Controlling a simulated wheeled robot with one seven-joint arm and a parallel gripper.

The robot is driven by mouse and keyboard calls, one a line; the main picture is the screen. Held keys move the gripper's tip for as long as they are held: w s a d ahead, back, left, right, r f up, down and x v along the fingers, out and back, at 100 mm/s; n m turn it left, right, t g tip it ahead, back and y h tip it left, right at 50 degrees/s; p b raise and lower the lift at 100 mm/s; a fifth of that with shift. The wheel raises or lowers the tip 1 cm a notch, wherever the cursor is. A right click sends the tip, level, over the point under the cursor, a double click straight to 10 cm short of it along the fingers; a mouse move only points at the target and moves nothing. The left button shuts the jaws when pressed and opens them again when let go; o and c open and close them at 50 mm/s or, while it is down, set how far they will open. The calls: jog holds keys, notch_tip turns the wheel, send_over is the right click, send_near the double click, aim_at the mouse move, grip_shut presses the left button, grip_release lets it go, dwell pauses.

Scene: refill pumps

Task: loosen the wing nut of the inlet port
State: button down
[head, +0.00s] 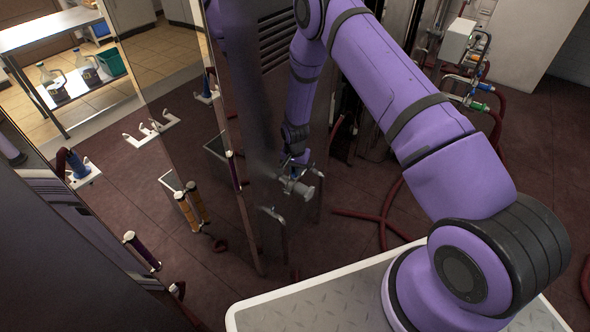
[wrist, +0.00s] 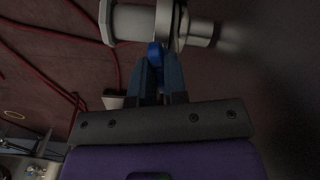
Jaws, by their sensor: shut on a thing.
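The inlet port (wrist: 135,22) is a pale grey metal pipe stub with a wide end flange, at the top of the wrist view. A metal clamp ring (wrist: 168,22) goes around it near the wall side. My gripper (wrist: 157,62) reaches up to the underside of this clamp, its dark blue fingers close together. It is shut on the wing nut of the clamp, which is mostly hidden between the fingertips. In the head view my gripper (head: 292,168) is at the port (head: 300,187), beside a shiny upright panel.
The reflective panel (head: 185,130) stands close to the left of my gripper and mirrors the room. Red hoses (head: 385,215) lie on the dark tiled floor. Valves with coloured handles (head: 470,85) stand at the upper right, beyond my arm.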

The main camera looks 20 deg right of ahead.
jog(key=n, duration=0.4)
jog(key=shift+n, duration=0.3)
jog(key=n, duration=0.3)
jog(key=shift+n, duration=0.3)
jog(key=n, duration=0.4)
jog(key=shift+n, duration=0.3)
jog(key=n, duration=0.3)
jog(key=shift+n, duration=0.3)
jog(key=n, duration=0.4)
jog(key=shift+n, duration=0.3)
jog(key=n, duration=0.3)
jog(key=shift+n, duration=0.3)
jog(key=n, duration=0.4)
jog(key=shift+n, duration=2)
